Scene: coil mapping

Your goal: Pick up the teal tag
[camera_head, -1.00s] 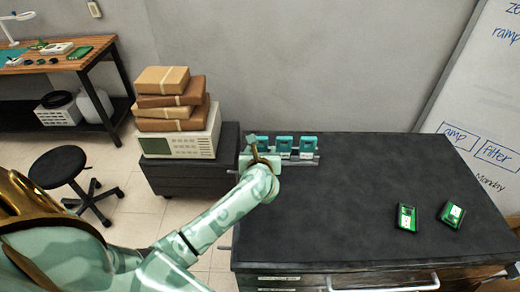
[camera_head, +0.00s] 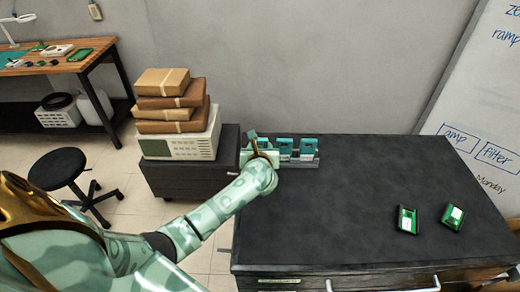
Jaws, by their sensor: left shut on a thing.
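Several teal tags were set in a grey rack (camera_head: 300,164) at the far left corner of the dark bench top. Two teal tags stand upright in it, a middle one (camera_head: 285,144) and a right one (camera_head: 307,145). My left gripper (camera_head: 254,144) is at the rack's left end, shut on another teal tag (camera_head: 252,134). That tag's top sits a little higher than the other two and looks tilted. My gripper and wrist hide its lower part, so I cannot tell whether it is clear of the rack. My right gripper is out of view.
Two green circuit boards (camera_head: 407,219) (camera_head: 453,216) lie at the right of the bench (camera_head: 350,215). The bench's middle is clear. A beige instrument (camera_head: 183,146) with stacked brown boxes (camera_head: 170,105) stands on a lower cabinet at the left. A whiteboard (camera_head: 490,110) leans at the right.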

